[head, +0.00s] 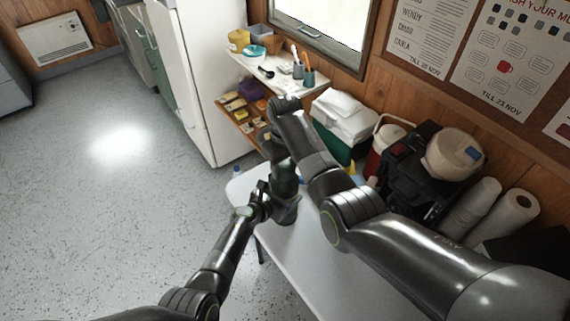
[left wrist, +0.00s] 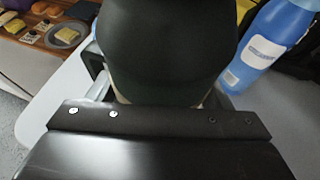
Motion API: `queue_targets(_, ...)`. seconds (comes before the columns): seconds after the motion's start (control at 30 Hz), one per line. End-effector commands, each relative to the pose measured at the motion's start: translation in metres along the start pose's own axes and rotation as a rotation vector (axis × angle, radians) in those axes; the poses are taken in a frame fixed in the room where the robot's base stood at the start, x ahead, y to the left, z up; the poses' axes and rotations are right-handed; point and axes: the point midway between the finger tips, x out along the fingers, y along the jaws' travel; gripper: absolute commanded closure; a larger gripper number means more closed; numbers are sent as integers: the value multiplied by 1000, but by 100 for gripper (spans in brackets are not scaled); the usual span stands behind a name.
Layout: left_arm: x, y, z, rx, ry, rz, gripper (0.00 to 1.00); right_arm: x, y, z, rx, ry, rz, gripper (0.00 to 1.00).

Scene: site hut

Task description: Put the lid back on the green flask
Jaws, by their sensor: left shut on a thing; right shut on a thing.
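The green flask (left wrist: 165,45) fills the top middle of the left wrist view as a large, very dark green rounded body. My left gripper (left wrist: 160,95) is shut on it, with a finger at each side. In the head view my left gripper (head: 262,203) reaches in low from the left, beside the dark shape at the table's far end. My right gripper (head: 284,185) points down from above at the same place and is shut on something. The lid does not show clearly; my right gripper and wrist hide that spot.
A blue bottle (left wrist: 275,45) stands close to the right of the flask. The white table (head: 300,255) is mostly bare in front. A green cool box with towels (head: 342,115), a red jug (head: 385,140), a black machine and paper rolls (head: 515,212) line the wall.

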Motion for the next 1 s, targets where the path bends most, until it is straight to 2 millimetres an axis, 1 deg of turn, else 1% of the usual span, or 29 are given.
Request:
queue_targets(0.1,0,1,-1,0,2,1,91,-1,0,0,187,1,1,73)
queue_targets(1.0,0,0,-1,2,2,1,91,0,1,-2,1625,5,-1,73)
